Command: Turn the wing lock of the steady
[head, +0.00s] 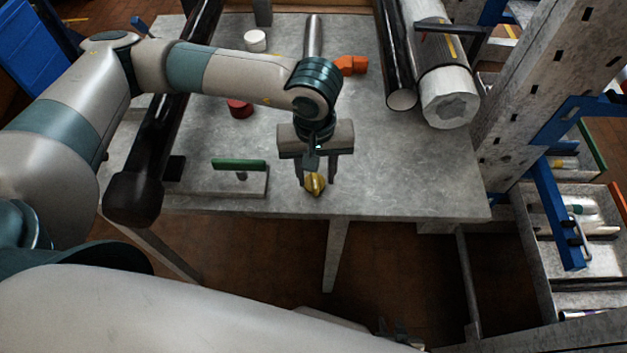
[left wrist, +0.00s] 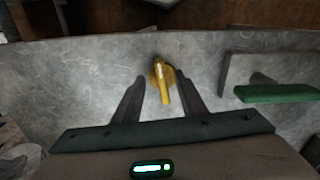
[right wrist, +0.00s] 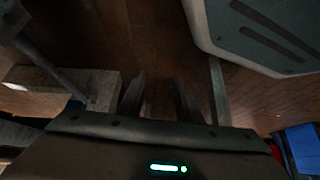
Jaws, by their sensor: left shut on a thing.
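The yellow wing lock (head: 315,185) is at the front edge of the grey table, below my left gripper (head: 318,181). In the left wrist view the yellow wing lock (left wrist: 162,82) stands between the fingertips of my left gripper (left wrist: 157,80), its wing pointing roughly along the fingers. The left gripper is shut on it. The rest of the steady cannot be made out clearly around the lock. My right gripper (right wrist: 160,82) shows in the right wrist view, fingers apart and empty, over the brown floor.
A plate with a green bar (head: 239,165) lies left of the lock. A red round piece (head: 239,108), a white cylinder (head: 255,41) and an orange block (head: 351,65) are further back. Long pipes (head: 443,85) lie at the right. The table between lock and pipes is clear.

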